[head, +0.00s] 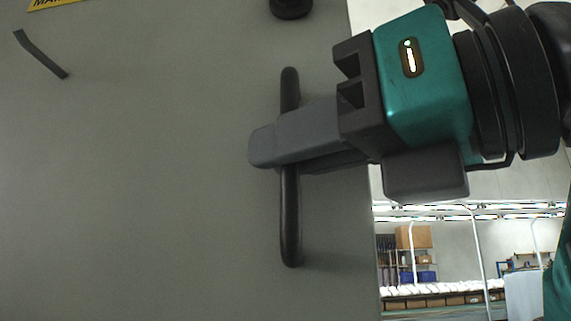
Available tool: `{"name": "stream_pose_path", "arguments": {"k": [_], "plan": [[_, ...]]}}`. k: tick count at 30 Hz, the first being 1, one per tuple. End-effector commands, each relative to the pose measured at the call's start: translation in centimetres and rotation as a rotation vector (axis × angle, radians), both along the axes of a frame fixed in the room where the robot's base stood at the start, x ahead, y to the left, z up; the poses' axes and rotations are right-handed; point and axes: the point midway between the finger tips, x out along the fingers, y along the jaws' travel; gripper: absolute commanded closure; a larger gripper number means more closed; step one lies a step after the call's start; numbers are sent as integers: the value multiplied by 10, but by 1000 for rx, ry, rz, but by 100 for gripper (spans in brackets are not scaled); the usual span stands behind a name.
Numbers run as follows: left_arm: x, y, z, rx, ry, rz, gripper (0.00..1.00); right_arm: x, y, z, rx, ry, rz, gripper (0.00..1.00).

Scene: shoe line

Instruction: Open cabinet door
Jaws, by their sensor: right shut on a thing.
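The grey cabinet door (150,190) fills the left and middle of the head view. Its black vertical bar handle (290,225) is near the door's right edge. My right gripper (265,148) comes in from the right, and its grey fingers are shut on the middle of the handle. The fingers hide that part of the bar; its top and bottom ends show above and below them. My left gripper is not in view.
A round black knob (291,7) sits on the door above the handle. A short dark strip (41,54) and part of a yellow label (55,4) are at upper left. Beyond the door's right edge, shelving with boxes (415,237) stands in the background.

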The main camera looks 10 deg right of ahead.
Motion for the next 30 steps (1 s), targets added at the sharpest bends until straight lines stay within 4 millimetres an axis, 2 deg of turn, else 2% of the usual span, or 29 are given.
{"name": "stream_pose_path", "arguments": {"k": [17,18,23,30], "plan": [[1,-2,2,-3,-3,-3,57,-4,2,0,-2,1,2,100],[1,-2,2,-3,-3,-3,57,-4,2,0,-1,0,2,82],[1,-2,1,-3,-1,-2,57,-3,1,0,-1,1,-1,66],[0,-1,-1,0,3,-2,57,-4,0,0,0,0,-3,65]]}}
